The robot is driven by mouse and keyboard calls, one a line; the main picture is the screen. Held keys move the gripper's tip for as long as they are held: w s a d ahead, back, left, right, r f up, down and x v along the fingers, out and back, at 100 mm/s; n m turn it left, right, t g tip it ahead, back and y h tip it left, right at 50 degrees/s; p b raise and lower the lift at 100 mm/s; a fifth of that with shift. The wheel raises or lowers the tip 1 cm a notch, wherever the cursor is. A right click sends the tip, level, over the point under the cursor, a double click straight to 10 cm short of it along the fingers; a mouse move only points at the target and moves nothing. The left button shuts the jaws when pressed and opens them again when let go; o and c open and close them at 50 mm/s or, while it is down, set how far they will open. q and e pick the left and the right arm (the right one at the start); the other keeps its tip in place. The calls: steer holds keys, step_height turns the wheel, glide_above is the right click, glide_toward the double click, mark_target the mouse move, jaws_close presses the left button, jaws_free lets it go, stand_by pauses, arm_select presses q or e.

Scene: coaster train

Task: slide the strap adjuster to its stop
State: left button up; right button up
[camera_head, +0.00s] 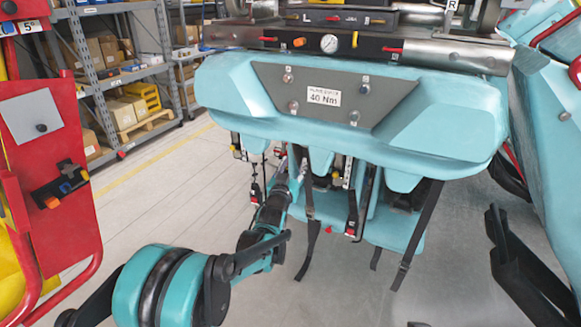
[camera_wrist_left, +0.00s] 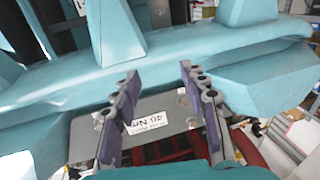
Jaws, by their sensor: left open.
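Several black straps hang below the teal coaster car (camera_head: 440,120), including a long one at the right (camera_head: 418,235) and one nearer the middle (camera_head: 309,205). Small black fittings with red and yellow parts sit among them; I cannot tell which is the strap adjuster. My left arm reaches up from the lower left, and its gripper (camera_head: 297,160) is under the car's near edge, close to the straps. In the left wrist view the left gripper (camera_wrist_left: 160,75) has its fingers wide apart with nothing visible between them. My right gripper is not clearly seen.
A grey plate marked 40 Nm (camera_head: 324,96) is on the teal shell above the straps. A red panel (camera_head: 42,125) with a red tube frame stands at the left. Shelving with boxes (camera_head: 120,110) is behind. Open floor lies at the left.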

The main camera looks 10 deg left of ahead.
arm_select(q)
steer(key=shift+s+a+r, duration=0.2)
steer(key=shift+s+a, duration=0.1)
steer(key=shift+s, duration=0.4)
steer(key=s+a+f+g+y, duration=0.1)
steer(key=s+a+g, duration=0.15)
steer(key=s, duration=0.65)
steer(key=s+a+g+y, duration=0.1)
steer(key=s+a+g, duration=0.15)
steer(key=s, duration=0.55)
steer(key=s+f+g, duration=0.3)
steer(key=s+f, duration=0.3)
steer(key=s, duration=0.7)
steer(key=s+a+f+g, duration=0.1)
steer(key=s+f+g, duration=0.2)
steer(key=s, duration=0.9)
step_height(320, 180, down, 3)
steer(key=shift+s+a+f+n, duration=0.1)
steer(key=shift+s+a+n, duration=0.2)
steer(key=shift+s+n, duration=0.1)
